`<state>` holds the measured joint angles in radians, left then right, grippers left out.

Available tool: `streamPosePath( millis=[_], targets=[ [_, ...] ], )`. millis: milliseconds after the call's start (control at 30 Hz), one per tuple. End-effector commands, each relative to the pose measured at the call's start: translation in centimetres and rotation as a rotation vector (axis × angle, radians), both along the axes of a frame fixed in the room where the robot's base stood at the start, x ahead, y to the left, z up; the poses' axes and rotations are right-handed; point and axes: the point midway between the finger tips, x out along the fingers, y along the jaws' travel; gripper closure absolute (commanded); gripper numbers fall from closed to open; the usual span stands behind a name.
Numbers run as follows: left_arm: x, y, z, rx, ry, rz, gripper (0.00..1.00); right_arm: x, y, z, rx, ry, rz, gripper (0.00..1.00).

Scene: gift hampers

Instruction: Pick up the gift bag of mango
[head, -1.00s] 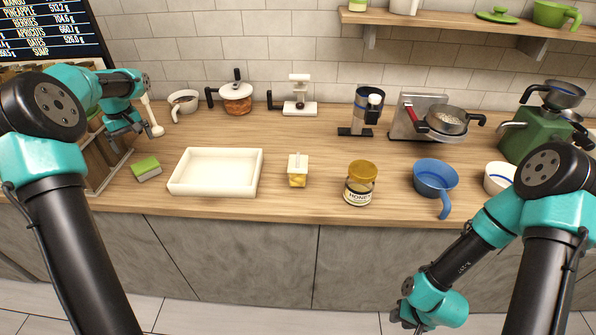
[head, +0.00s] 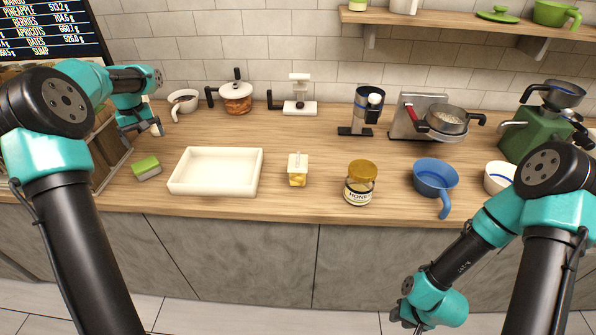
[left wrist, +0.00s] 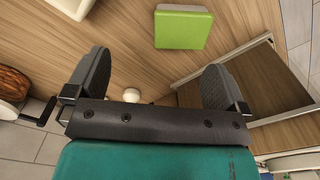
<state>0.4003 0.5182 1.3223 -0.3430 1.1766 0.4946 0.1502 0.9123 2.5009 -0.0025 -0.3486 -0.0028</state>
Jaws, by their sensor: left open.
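A small packet with a pale top and yellow pieces inside (head: 298,170) stands on the counter, right of the white tray; it looks like the gift bag of mango, though I read no label on it. My left gripper (head: 143,128) is above the left end of the counter, well to the left of the packet. It is open and empty, and its two spread fingers show in the left wrist view (left wrist: 155,82). The packet does not show there. My right gripper (head: 408,318) hangs low in front of the cabinets, its fingers too small to judge.
An empty white tray (head: 182,188) lies between my left gripper and the packet. A green-topped block (head: 146,168) sits near my left gripper, beside a wooden shelf unit (head: 108,150). A honey jar (head: 360,184) and blue pan (head: 434,178) stand right of the packet.

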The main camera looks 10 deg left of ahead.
Motion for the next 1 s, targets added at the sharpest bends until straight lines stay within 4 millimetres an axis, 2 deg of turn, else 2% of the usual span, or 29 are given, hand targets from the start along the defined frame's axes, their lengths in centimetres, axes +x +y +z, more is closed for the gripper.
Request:
streamPosePath(
  millis=[33,167,200,433,600,800,900,1000],
  targets=[
    [1.1,-2.1,0.3,-0.004,-0.002,-0.085,0.00,0.0,0.0,0.0,0.000,0.000,0.000,0.66],
    [3.8,-8.2,1.2,-0.012,-0.006,-0.365,0.00,0.0,0.0,0.0,0.000,0.000,0.000,0.66],
    [4.6,-10.3,1.5,-0.014,-0.009,-0.462,0.00,0.0,0.0,0.0,0.000,0.000,0.000,0.66],
    [7.6,-22.8,3.4,-0.018,-0.014,-1.021,0.00,0.0,0.0,0.0,0.000,0.000,0.000,0.66],
    [8.1,-31.9,5.0,-0.014,-0.015,-1.432,0.00,0.0,0.0,0.0,0.000,0.000,0.000,0.66],
    [7.1,-42.1,6.7,0.000,-0.010,-1.898,0.00,0.0,0.0,0.0,0.000,0.000,0.000,0.66],
    [6.4,-45.6,7.4,0.005,-0.005,-2.069,0.00,0.0,0.0,0.0,0.000,0.000,0.000,0.66],
    [5.8,-47.5,7.7,0.008,-0.001,-2.169,0.00,0.0,0.0,0.0,0.000,0.000,0.000,0.66]
  ],
)
